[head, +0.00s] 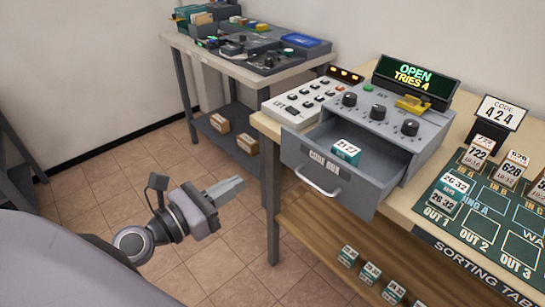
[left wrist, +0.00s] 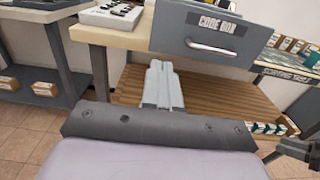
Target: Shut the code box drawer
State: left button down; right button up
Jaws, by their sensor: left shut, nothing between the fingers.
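The grey code box (head: 422,125) stands on the wooden sorting table. Its drawer (head: 310,165) is pulled out toward me, past the table's front edge, and holds a small teal and white block labelled 21-27 (head: 346,151). A pale handle (head: 317,183) is on the drawer front. The display (head: 414,79) reads OPEN, TRIES 4. My left gripper (head: 238,187) is shut and empty, left of the drawer and apart from it. In the left wrist view the shut fingers (left wrist: 161,72) point toward the space below and left of the drawer front (left wrist: 205,34).
A button panel (head: 299,103) sits left of the code box. The sorting board (head: 480,215) with labelled blocks lies right. A lower shelf (head: 330,245) carries several blocks. A second table (head: 240,66) stands at the back left. Open tiled floor lies around my left gripper.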

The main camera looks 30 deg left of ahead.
pick_arm(q)
jog(key=p, duration=0.1)
send_near(314, 134)
jog(key=v, duration=0.4)
jog(key=shift+s+d, duration=0.2)
jog(key=shift+w+d, duration=0.2)
jog(key=shift+w, duration=0.4)
jog(key=shift+w, duration=0.25)
jog(key=p+x, duration=0.1)
jog(key=x, duration=1)
jog(key=shift+w+d+f, duration=0.1)
jog(key=shift+w+d, duration=0.1)
jog(key=shift+w, duration=0.2)
jog(key=shift+r, duration=0.25)
jog(key=shift+r, duration=0.1)
